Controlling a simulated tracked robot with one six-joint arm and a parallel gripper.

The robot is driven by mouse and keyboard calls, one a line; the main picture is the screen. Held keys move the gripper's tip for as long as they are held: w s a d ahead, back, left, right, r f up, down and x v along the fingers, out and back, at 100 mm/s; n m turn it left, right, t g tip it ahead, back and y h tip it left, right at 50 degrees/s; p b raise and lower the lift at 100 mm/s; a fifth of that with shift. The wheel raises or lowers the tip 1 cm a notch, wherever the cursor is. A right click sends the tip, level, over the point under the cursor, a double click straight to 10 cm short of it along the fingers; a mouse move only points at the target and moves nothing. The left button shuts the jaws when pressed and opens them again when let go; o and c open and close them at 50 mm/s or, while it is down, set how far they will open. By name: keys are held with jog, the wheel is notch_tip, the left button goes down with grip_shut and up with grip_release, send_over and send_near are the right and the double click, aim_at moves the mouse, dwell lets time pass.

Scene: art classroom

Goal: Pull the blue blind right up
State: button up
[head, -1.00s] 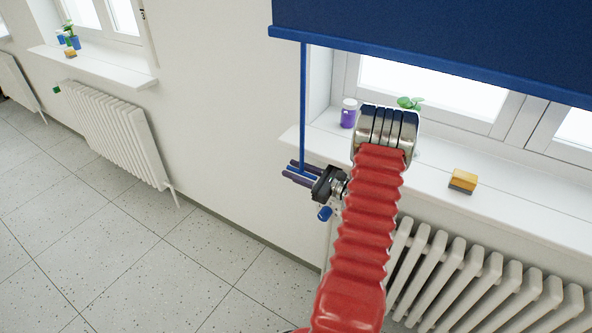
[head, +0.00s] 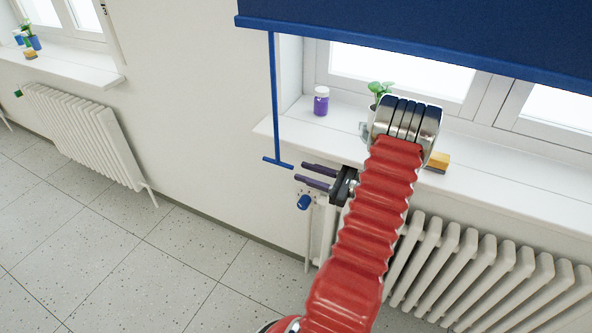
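The blue blind (head: 420,32) hangs across the upper part of the right window, with its lower bar well above the sill. A thin blue pull rod (head: 274,95) hangs from the bar's left end and finishes in a short blue crossbar (head: 279,163). My gripper (head: 301,172) is just right of the crossbar, with its two dark fingers pointing left at it. The fingers are apart with nothing visible between them. The crossbar's right end is close to the fingertips; I cannot tell the gap in depth.
The white sill (head: 290,128) holds a purple jar (head: 321,101), a plant (head: 380,90) and a yellow sponge (head: 438,161), partly behind my arm. A white radiator (head: 480,270) with a blue valve knob (head: 304,202) is below. The floor at left is clear.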

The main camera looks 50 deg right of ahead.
jog(key=shift+s, duration=0.35)
jog(key=shift+c, duration=0.5)
